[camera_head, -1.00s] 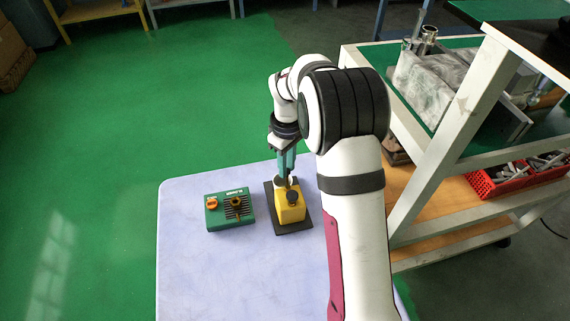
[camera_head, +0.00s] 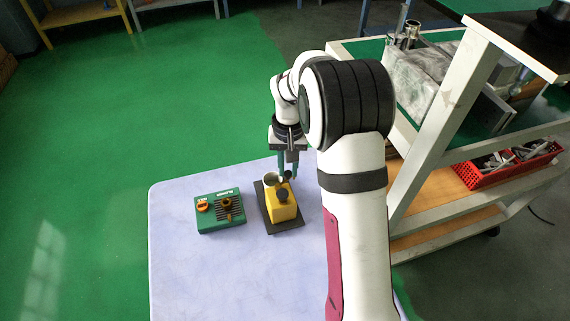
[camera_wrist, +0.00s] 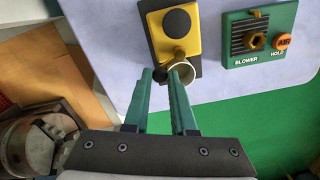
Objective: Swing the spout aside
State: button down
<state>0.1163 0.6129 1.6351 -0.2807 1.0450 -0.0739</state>
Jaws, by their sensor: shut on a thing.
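A yellow block (camera_head: 280,210) with a black knob (camera_head: 282,195) on top stands on a dark base plate on the table. In the wrist view, the block (camera_wrist: 172,25) is at the top centre. In the head view, my gripper (camera_head: 287,174) is just behind the block. The exact contact is hard to see.
A green blower box (camera_head: 219,212) with an orange button stands left of the block. The lilac table (camera_head: 190,280) is clear in front. A tooling cart (camera_head: 425,160) with a red bin (camera_head: 505,165) stands at the right.

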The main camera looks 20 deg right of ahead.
jog(key=m, duration=0.2)
jog(key=s+m, duration=0.1)
jog(key=m, duration=0.2)
jog(key=shift+s+d, duration=0.2)
jog(key=shift+s, duration=0.1)
dwell(0.5)
jog(key=c, duration=0.7)
grip_release()
jog(key=shift+c, duration=0.2)
notch_tip(320, 180, up, 16)
jog(key=shift+f, duration=0.1)
